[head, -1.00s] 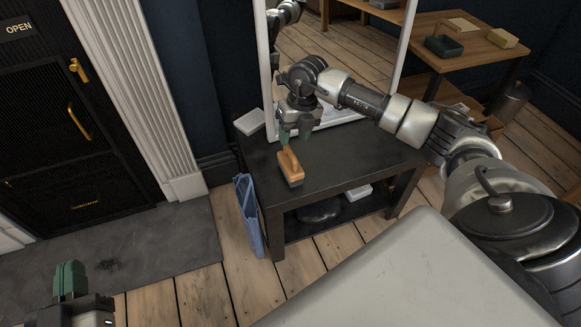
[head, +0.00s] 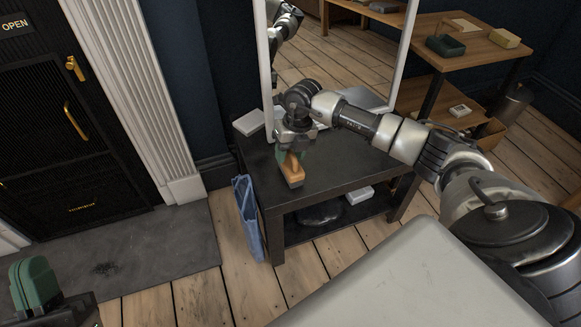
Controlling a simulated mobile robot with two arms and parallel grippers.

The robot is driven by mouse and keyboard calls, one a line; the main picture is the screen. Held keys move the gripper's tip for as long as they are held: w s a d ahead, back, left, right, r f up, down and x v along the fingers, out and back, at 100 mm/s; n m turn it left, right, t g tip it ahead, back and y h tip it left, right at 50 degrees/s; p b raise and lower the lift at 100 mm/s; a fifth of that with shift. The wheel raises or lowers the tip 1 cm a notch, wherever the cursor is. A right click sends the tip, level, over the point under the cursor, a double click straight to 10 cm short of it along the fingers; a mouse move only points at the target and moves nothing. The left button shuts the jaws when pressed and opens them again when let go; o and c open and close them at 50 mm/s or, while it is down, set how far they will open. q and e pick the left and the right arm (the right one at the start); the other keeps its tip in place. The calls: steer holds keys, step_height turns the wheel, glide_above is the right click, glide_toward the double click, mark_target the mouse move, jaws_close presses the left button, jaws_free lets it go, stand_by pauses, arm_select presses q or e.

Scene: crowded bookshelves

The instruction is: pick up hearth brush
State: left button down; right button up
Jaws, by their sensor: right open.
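The hearth brush (head: 293,174), a tan wooden block with a dark underside, lies on the black side table (head: 345,180). My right gripper (head: 291,158) is open and points down at the far end of the brush. Its green fingers are on either side of the wooden part, which partly hides behind them; I cannot tell whether they touch it. My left gripper (head: 34,284) is at the lower left, far from the brush, with its green fingers pointing up. Its opening cannot be made out.
A white box (head: 249,122) sits at the table's back left corner. A white-framed mirror (head: 268,75) stands behind the table. A blue folded item (head: 248,217) is beside its left leg. The lower shelf holds a dark rounded object (head: 320,214) and a white box (head: 359,194).

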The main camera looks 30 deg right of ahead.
steer(key=shift+c, duration=0.3)
jaws_close()
steer(key=shift+r, duration=0.1)
